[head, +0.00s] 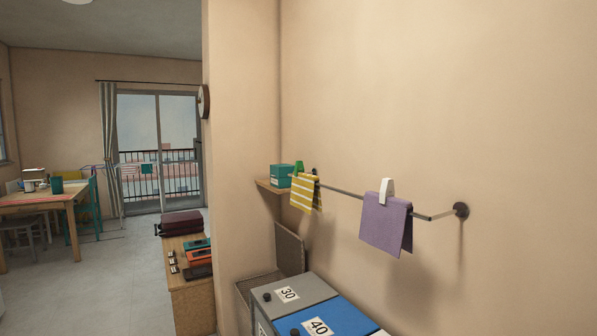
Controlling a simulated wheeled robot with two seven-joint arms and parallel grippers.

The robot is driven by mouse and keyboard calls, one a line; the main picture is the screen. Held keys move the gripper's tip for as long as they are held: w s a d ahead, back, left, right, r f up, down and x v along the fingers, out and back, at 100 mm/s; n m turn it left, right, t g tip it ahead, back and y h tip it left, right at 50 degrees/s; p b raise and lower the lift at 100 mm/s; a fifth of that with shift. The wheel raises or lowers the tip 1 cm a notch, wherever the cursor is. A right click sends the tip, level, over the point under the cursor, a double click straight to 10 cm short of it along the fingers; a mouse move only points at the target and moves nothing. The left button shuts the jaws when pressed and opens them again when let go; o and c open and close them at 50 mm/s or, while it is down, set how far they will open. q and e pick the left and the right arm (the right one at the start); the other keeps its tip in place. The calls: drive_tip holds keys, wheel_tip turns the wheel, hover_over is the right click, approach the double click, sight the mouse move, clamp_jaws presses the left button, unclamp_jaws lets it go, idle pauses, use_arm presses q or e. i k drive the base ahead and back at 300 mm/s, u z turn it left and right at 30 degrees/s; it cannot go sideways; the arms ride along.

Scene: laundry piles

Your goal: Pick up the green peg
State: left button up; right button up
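A green peg (298,168) is clipped at the top of a yellow and white striped cloth (305,193). The cloth hangs over the left part of a thin metal rail (341,190) on the right wall. A white peg (387,190) sits at the top of a purple cloth (386,222) farther right on the same rail. A teal box (281,175) stands on a small wooden shelf (269,186) just left of the green peg. Neither of my grippers shows in the head view.
Grey and blue bins labelled 30 (288,294) and 40 (318,326) stand below the rail. A wall corner (240,150) juts out left of it. Open floor (105,290) lies at left, with a dining table (40,203) beyond.

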sight(300, 167)
drive_tip(key=u, duration=1.1)
drive_tip(key=i, duration=3)
drive_tip(key=z, duration=3.75)
